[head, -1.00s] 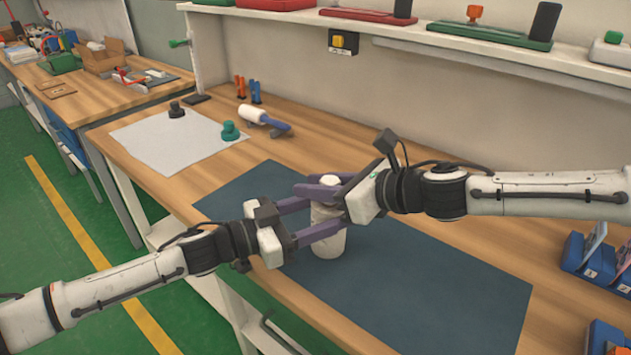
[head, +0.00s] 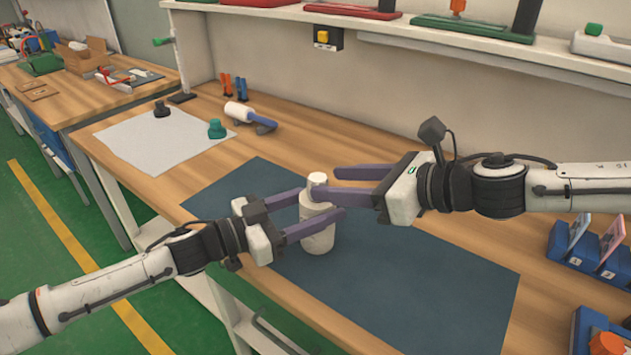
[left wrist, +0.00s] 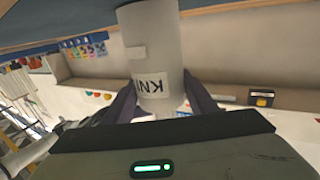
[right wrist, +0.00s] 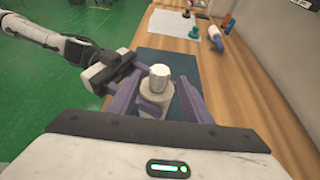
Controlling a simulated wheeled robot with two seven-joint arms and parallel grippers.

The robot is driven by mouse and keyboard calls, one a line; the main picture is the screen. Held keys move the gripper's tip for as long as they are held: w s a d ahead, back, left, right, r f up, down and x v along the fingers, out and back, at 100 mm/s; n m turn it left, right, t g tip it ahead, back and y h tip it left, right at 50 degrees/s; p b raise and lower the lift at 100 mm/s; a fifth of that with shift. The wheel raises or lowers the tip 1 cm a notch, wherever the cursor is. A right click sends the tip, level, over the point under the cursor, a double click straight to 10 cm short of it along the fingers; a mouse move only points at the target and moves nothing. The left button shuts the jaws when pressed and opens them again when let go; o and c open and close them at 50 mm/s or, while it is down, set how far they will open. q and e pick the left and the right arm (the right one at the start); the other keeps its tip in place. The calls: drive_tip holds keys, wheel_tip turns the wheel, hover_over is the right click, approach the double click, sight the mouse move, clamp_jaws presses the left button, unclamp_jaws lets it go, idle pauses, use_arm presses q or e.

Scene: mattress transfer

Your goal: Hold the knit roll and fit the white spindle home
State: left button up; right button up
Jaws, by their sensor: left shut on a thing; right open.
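The knit roll (head: 318,236) is a pale cylinder standing upright on the dark blue mat (head: 420,275). Its label, beginning "KNI", shows upside down in the left wrist view (left wrist: 155,86). The white spindle (head: 317,180) stands upright at the roll's top, with its narrower end sticking out; its lower part is hidden. My left gripper (head: 324,201) is shut on the roll, one finger on each side. My right gripper (head: 326,184) is open, its fingers near the spindle. In the right wrist view the spindle (right wrist: 159,73) shows between the spread fingers, with no clear grip.
A white sheet (head: 150,145) at the back left bears a black knob (head: 161,109) and a green knob (head: 216,129). A white roller with a blue handle (head: 240,112) lies beside it. Blue card holders (head: 578,250) stand at the right. The mat's right part is clear.

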drive_tip(key=v, duration=0.3)
drive_tip(key=shift+s+d+r, duration=0.1)
drive_tip(key=shift+s+d, duration=0.15)
use_arm(q)
drive_tip(key=o, duration=1.1)
drive_tip(key=shift+c, duration=0.2)
drive_tip(key=shift+a, duration=0.1)
